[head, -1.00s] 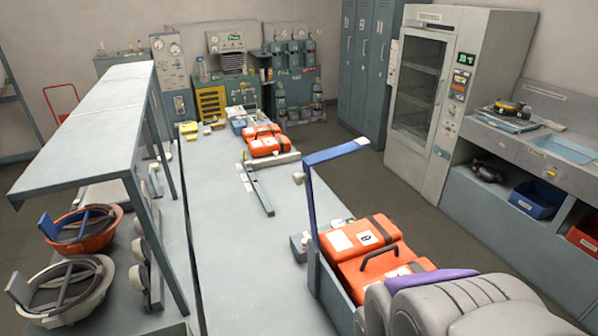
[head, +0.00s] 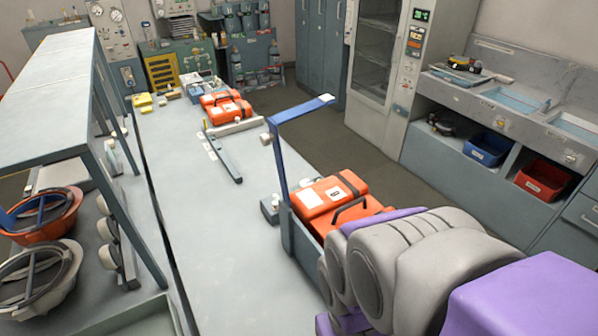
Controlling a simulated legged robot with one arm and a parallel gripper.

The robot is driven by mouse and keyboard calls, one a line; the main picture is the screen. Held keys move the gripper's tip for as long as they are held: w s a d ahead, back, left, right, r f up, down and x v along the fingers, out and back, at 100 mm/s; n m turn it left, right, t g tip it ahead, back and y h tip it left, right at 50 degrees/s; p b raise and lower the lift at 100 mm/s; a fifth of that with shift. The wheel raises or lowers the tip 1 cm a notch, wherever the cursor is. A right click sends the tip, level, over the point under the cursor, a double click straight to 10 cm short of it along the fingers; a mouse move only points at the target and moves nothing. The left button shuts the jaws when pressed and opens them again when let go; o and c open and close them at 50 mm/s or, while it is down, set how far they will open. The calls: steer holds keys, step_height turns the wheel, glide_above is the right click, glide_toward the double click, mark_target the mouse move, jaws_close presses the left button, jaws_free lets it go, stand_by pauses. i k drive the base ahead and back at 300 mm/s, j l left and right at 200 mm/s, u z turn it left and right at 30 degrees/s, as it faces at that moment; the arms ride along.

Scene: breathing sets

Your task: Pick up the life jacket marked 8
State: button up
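An orange life jacket pack (head: 326,194) with a dark strap and white labels lies in the near right part of the bench, beside a blue upright post. One of its labels has a dark mark that looks like an 8. A second orange pack (head: 352,217) with a dark handle lies just in front of it, partly hidden by my arm. My grey and purple arm reaches in from the lower right. The purple part at its end (head: 385,221) is close to the second pack, and overlaps it in the picture. The fingertips cannot be made out, nor whether they touch anything.
The blue post (head: 279,165) with its arm (head: 300,110) rises just left of the packs. More orange packs (head: 226,105) lie at the bench's far end, near a grey bar (head: 222,157). A grey shelf (head: 62,95) stands over the left side.

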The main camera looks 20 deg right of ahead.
mark_target(325, 204)
steer(key=l+u, duration=0.35)
steer(key=l, duration=0.2)
steer(key=l+u, duration=0.35)
steer(key=l, duration=0.2)
steer(key=k+l+u, duration=0.15)
steer(key=l+u, duration=0.2)
steer(key=l, duration=0.2)
